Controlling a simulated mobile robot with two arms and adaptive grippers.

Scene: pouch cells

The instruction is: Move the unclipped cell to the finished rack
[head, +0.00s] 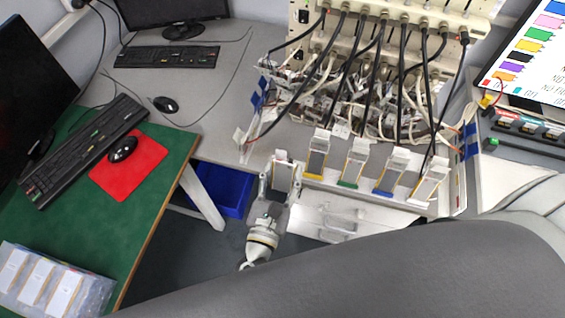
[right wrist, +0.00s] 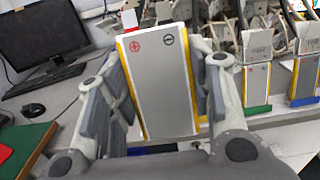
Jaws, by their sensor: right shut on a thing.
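My right gripper (head: 281,184) is shut on a flat grey pouch cell (head: 283,174) with yellow side edges, at the left end of a row of cells. In the right wrist view the held cell (right wrist: 163,85) stands nearly upright between the fingers, with a red plus and a dark minus mark near its top. No clip shows on its face. Several similar cells stand to its right, such as the nearest one (head: 317,155) with a yellow base, below the cables. A clear tray (head: 92,290) at lower left holds several flat cells. My left gripper is out of view.
A tester (head: 405,17) with many black cables and clips stands behind the cells. A green desk (head: 150,215) at left carries a keyboard (head: 85,150) and a mouse on a red mat (head: 130,172). A blue bin (head: 228,192) is below the grey bench.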

